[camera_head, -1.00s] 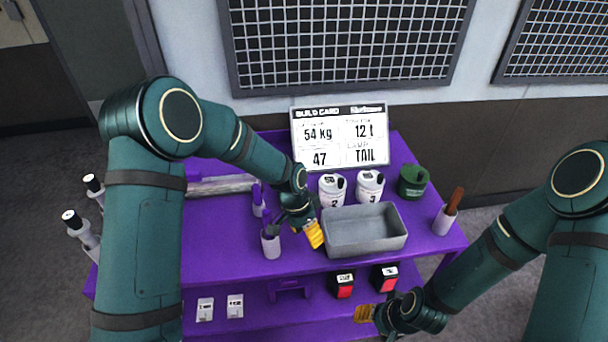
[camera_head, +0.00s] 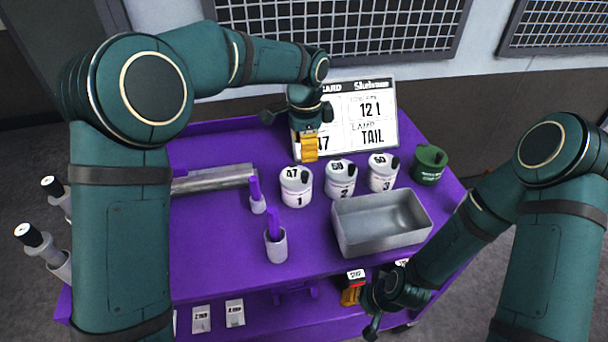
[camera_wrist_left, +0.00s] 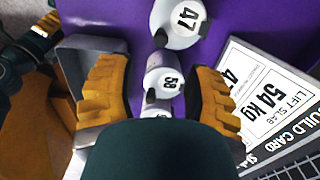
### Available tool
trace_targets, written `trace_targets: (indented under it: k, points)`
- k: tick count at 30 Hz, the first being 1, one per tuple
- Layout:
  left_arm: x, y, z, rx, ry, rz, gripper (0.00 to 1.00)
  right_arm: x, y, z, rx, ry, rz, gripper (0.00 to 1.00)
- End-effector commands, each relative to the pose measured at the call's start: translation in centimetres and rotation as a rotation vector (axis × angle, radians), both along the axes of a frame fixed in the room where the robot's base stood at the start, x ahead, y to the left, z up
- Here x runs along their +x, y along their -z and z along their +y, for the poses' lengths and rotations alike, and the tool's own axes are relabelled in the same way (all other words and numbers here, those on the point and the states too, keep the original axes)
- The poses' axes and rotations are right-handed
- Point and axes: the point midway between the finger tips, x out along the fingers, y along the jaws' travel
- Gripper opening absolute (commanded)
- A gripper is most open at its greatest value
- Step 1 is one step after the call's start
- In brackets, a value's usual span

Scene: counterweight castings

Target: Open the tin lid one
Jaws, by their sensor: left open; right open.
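Tin 1 (camera_head: 296,188), white with a lid marked 47 and a dark tab, stands leftmost in a row of three white tins. Tin 2 (camera_head: 341,184) and tin 3 (camera_head: 382,175) stand to its right, also lidded. My left gripper (camera_head: 308,152) is open and empty, above and behind tin 1, in front of the card. In the left wrist view the tin marked 47 (camera_wrist_left: 181,20) is beyond the fingertips, and the tin marked 58 (camera_wrist_left: 165,80) shows between the open fingers. My right gripper (camera_head: 351,293) is low at the cart's front edge, partly hidden by its own wrist.
A grey metal tray (camera_head: 350,240) stands in front of tins 2 and 3. A green container (camera_head: 430,165) is at the back right. The build card (camera_head: 372,125) stands behind the tins. Two purple-handled holders (camera_head: 276,245) stand left of the tray.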

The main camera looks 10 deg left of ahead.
Motion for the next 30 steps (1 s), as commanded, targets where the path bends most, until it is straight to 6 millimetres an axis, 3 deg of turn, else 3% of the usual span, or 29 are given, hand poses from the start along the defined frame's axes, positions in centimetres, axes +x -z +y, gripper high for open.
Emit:
trace_targets:
  k: [3,12,18,28,30]
  points:
    - [-0.1,2.8,0.1,0.002,-0.001,0.004,0.52,-0.1,0.5,0.0,0.001,-0.003,0.003,0.47]
    - [0.0,7.7,0.1,0.001,-0.001,0.001,0.52,-0.4,1.2,0.1,0.003,-0.008,0.009,0.47]
    - [0.0,9.2,0.1,0.001,-0.001,0.001,0.52,-0.5,1.4,0.1,0.003,-0.008,0.01,0.47]
    - [0.0,9.3,0.1,0.0,-0.002,0.0,0.54,-0.5,1.4,0.1,0.003,-0.008,0.01,0.47]
    - [0.0,9.3,0.0,0.0,-0.002,0.0,0.3,-0.5,1.4,0.1,0.003,-0.008,0.01,0.47]
